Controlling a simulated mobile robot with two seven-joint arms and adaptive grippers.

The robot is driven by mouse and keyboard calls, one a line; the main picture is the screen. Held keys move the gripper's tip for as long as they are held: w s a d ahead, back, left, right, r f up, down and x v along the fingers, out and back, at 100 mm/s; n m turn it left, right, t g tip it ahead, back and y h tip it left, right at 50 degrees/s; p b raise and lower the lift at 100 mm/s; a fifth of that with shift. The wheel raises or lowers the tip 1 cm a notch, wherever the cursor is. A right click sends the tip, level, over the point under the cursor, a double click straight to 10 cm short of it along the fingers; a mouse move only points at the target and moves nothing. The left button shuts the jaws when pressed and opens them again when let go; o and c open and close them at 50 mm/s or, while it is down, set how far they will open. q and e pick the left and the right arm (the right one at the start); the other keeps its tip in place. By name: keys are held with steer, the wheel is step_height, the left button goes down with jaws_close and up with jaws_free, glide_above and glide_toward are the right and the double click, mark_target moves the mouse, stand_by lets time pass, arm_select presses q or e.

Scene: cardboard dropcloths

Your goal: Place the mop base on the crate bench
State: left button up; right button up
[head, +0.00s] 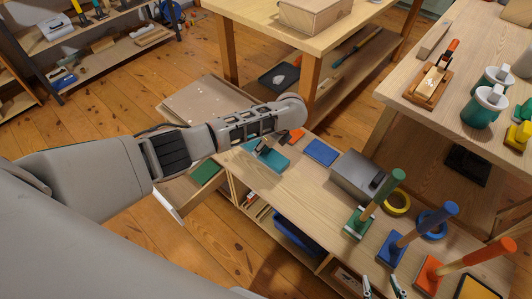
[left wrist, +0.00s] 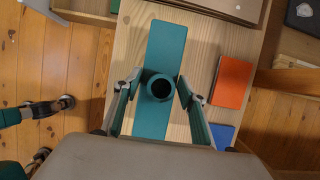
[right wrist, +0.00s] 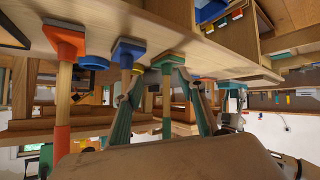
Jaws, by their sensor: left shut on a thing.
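The mop base is a flat teal plate with a round socket (left wrist: 160,87), seen from above in the left wrist view. It also shows as a teal plate (head: 274,161) in the head view. My left gripper (left wrist: 158,88) is shut on the socket, a finger on each side. The base is over the pale wooden top of the crate bench (head: 307,183); I cannot tell whether it touches. My left forearm hides part of it in the head view. My right gripper (head: 383,286) is open and empty at the bench's near side; its fingers also show in the right wrist view (right wrist: 160,90).
Green (head: 358,222), blue (head: 392,249) and orange (head: 430,272) mop heads with upright handles stand on the bench's right part. A grey metal box (head: 356,175), a blue pad (head: 320,152) and an orange pad (left wrist: 232,82) lie nearby. A workbench (head: 440,90) stands right.

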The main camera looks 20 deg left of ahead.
mark_target(263, 153)
arm_select(q)
step_height(263, 153, down, 4)
steer(key=shift+s+f+b, duration=0.1)
steer(key=shift+s+b, duration=0.05)
steer(key=shift+b, duration=0.75)
steer(key=shift+f, duration=0.3)
steer(key=shift+w+r, duration=0.2)
steer(key=shift+r, duration=0.15)
steer(key=shift+c, duration=0.6)
steer(key=shift+f, duration=0.25)
steer(key=o, duration=1.4)
arm_select(e)
steer(key=shift+w+a, duration=0.1)
steer(key=shift+a, duration=0.35)
